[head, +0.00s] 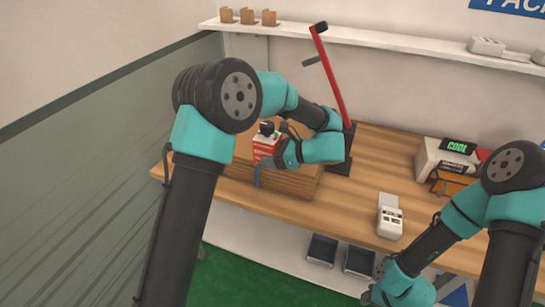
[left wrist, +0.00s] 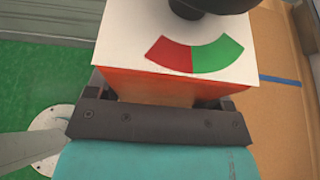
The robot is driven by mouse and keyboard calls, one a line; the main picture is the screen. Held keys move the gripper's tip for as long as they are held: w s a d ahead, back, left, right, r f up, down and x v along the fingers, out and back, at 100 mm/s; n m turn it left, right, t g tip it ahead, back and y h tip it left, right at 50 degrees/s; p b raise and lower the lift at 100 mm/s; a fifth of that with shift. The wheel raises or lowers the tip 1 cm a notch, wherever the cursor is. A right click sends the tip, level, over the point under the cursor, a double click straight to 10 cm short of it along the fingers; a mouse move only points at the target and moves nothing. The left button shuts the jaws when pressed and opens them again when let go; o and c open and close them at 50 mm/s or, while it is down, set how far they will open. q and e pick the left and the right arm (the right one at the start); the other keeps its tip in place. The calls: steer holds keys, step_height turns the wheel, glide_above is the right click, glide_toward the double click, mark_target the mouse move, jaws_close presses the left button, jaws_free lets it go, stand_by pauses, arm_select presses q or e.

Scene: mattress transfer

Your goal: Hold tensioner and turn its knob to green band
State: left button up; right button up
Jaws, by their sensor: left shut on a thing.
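The tensioner (head: 264,146) is a small red and white box with a black knob (head: 267,128) on top. It stands at the cardboard stack on the left of the table. My left gripper (head: 277,160) is shut on it. In the left wrist view, the tensioner's white face (left wrist: 120,45) carries a red band (left wrist: 170,53) and a green band (left wrist: 218,50). The black knob (left wrist: 210,5) is cut off by the top edge there, and I cannot tell where it points. My right gripper (head: 372,297) is low at the bottom edge; its fingers are not clear.
The cardboard stack (head: 295,181) has a blue strap (head: 257,178). A red-handled lever tool (head: 330,75) rises behind my left arm. A white device (head: 390,217) lies on the wooden table (head: 345,205). A box with a green display (head: 458,145) stands right. Trays (head: 321,249) hang below.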

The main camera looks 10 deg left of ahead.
arm_select(q)
steer(key=shift+w+a, duration=0.55)
steer(key=shift+w, duration=1.5)
steer(key=shift+w+a, duration=0.55)
steer(key=shift+w, duration=1.5)
steer(key=shift+w+a, duration=0.55)
steer(key=shift+w, duration=1.5)
steer(key=shift+f, duration=2.35)
